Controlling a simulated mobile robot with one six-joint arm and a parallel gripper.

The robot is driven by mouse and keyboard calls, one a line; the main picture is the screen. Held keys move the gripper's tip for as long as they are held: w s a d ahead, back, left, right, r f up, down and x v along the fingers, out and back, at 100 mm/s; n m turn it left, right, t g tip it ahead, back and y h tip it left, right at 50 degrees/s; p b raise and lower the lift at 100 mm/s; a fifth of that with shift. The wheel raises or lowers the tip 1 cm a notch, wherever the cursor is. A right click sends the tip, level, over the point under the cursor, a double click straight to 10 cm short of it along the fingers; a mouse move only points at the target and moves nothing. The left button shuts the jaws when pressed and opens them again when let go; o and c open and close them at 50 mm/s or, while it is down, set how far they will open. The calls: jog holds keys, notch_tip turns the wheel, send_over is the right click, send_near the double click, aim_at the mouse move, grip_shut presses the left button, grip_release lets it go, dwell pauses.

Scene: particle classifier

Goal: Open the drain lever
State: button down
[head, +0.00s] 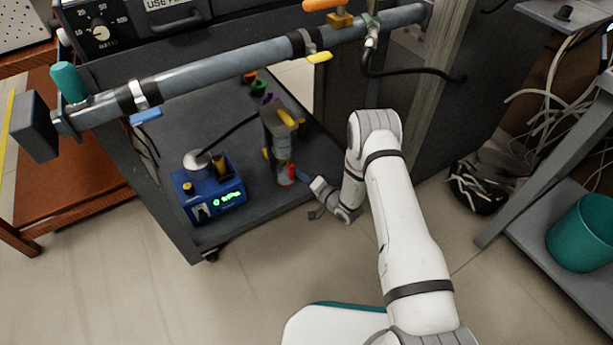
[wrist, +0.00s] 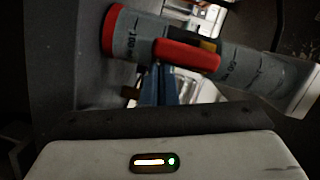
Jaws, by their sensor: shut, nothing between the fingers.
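A grey upright cylinder (head: 283,148) with printed marks stands on the cart's lower shelf. A red lever (head: 292,172) shows low on its side; no label tells whether it is the drain lever. In the wrist view the cylinder (wrist: 145,35) lies across the top, with the red lever (wrist: 187,55) along its side and a red band (wrist: 108,30) at one end. My gripper (head: 302,176) is beside the cylinder, close to the red lever. Its blue fingers (wrist: 160,83) are shut and empty, tips near the lever; I cannot tell whether they touch it.
A blue box (head: 208,188) with a lit green display stands left of the cylinder on the shelf (head: 240,225). A thick grey pipe (head: 220,72) with blue and yellow levers crosses above. The cart's post (head: 425,85) is right of my arm. A teal bin (head: 585,235) stands far right.

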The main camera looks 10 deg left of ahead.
jog(key=shift+w+d, duration=0.2)
jog(key=d, duration=0.1)
jog(key=w+d, duration=0.1)
jog(key=d, duration=0.1)
jog(key=shift+w+d, duration=0.25)
jog(key=shift+w, duration=0.1)
jog(key=p+v, duration=0.2)
jog(key=v, duration=0.7)
jog(key=shift+f+p, duration=0.35)
jog(key=shift+f, duration=0.05)
jog(key=shift+s, duration=0.1)
